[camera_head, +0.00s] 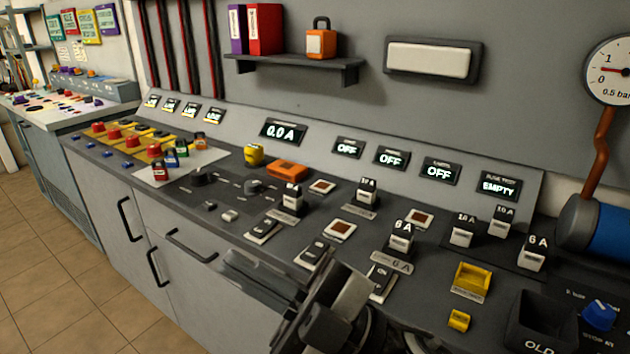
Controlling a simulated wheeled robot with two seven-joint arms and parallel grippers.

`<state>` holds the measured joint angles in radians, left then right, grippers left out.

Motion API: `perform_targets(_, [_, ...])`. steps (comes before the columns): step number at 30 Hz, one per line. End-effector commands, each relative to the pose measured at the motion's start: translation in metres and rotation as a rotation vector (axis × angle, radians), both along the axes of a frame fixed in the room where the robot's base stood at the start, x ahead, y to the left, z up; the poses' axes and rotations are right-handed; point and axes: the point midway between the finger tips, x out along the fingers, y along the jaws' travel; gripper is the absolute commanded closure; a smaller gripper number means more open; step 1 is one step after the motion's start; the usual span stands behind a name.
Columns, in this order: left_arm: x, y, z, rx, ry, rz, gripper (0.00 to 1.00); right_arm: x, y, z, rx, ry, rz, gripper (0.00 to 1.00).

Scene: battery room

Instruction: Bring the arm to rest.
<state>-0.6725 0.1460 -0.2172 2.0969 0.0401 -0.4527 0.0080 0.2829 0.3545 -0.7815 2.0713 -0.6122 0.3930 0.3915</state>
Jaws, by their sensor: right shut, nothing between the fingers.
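My right gripper (240,268) is in the lower middle of the head view, in front of the console's front edge. Its dark fingers are shut with nothing between them, and point to the left. My right arm comes in from the bottom edge and hides part of the console front. My left gripper is not in view. The grey console (235,208) runs across the picture, with fuses, switches and small displays on it.
Near my wrist are a 6 A fuse (401,238), a rocker switch (314,252) and a yellow holder (472,277). A black bin (541,322) marked OLD is at lower right. Red buttons (131,142) stand at the console's left. Open tiled floor (60,290) lies at lower left.

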Motion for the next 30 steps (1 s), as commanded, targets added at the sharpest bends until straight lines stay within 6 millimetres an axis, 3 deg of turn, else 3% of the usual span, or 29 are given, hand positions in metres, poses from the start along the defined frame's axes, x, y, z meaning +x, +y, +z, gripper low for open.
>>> perform_targets(3, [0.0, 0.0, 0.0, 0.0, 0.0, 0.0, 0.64, 0.048, -0.043, -0.054, 0.086, 0.367, -0.263, 1.0])
perform_targets(7, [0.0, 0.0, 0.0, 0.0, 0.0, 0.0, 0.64, 0.068, -0.094, -0.137, 0.094, 0.731, -0.502, 1.0])
perform_targets(11, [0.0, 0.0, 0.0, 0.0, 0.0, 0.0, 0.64, 0.051, -0.14, -0.223, 0.05, 1.052, -0.68, 1.0])
perform_targets(15, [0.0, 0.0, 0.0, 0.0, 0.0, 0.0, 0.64, 0.011, -0.176, -0.294, -0.014, 1.325, -0.802, 1.0])
perform_targets(18, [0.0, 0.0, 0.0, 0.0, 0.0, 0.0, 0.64, -0.016, -0.191, -0.326, -0.052, 1.455, -0.85, 1.0])
perform_targets(21, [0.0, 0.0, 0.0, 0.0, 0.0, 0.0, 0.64, -0.033, -0.2, -0.342, -0.076, 1.528, -0.875, 1.0])
perform_targets(30, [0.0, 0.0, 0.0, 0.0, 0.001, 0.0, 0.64, -0.04, -0.203, -0.349, -0.086, 1.56, -0.883, 1.0])
